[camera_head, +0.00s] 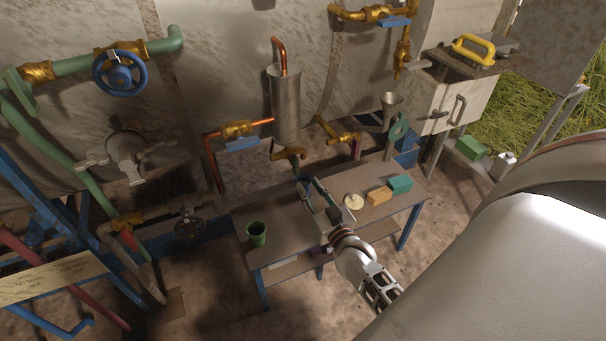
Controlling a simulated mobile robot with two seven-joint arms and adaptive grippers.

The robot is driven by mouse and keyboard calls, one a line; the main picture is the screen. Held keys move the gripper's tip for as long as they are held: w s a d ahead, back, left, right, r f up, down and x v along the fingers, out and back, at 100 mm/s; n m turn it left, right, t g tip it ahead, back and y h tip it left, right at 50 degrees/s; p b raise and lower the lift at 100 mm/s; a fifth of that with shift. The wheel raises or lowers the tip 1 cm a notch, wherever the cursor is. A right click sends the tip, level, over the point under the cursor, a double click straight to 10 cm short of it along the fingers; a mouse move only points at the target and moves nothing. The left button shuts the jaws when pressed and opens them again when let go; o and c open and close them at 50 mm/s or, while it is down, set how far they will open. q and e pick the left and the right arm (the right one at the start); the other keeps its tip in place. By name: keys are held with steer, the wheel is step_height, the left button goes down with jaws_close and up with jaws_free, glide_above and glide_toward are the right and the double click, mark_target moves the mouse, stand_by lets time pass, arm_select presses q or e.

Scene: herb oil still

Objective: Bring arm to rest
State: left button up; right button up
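My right arm comes in from the lower right and reaches over the grey-brown table (280,242). Its gripper (312,187) is above the middle of the table, with its fingers spread apart and pointing away from me. I see nothing held between the fingers. The gripper and its wrist hide part of the tabletop. My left gripper is not in view.
On the table stand a green cup (257,234), a pale round dish (354,202), an orange block (379,195) and a teal block (400,184). Behind are a metal cylinder (286,105), brass valves (237,130) and pipes. A blue handwheel (120,73) is upper left.

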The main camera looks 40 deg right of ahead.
steer(key=shift+v, duration=0.9)
arm_select(q)
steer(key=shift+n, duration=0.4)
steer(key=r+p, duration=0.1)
steer(key=p, duration=0.2)
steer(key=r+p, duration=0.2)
steer(key=p, duration=0.1)
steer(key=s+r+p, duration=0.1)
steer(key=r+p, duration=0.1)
steer(key=p, duration=0.1)
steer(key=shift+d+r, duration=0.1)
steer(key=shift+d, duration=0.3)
arm_select(e)
steer(key=s+a+f+n+g+y, duration=0.3)
steer(key=s+a+n+g+y, duration=0.4)
steer(key=s+a, duration=1.3)
steer(key=s, duration=0.3)
steer(key=shift+f+n, duration=0.15)
steer(key=shift+n, duration=0.15)
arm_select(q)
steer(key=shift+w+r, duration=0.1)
arm_select(e)
steer(key=shift+a, duration=0.15)
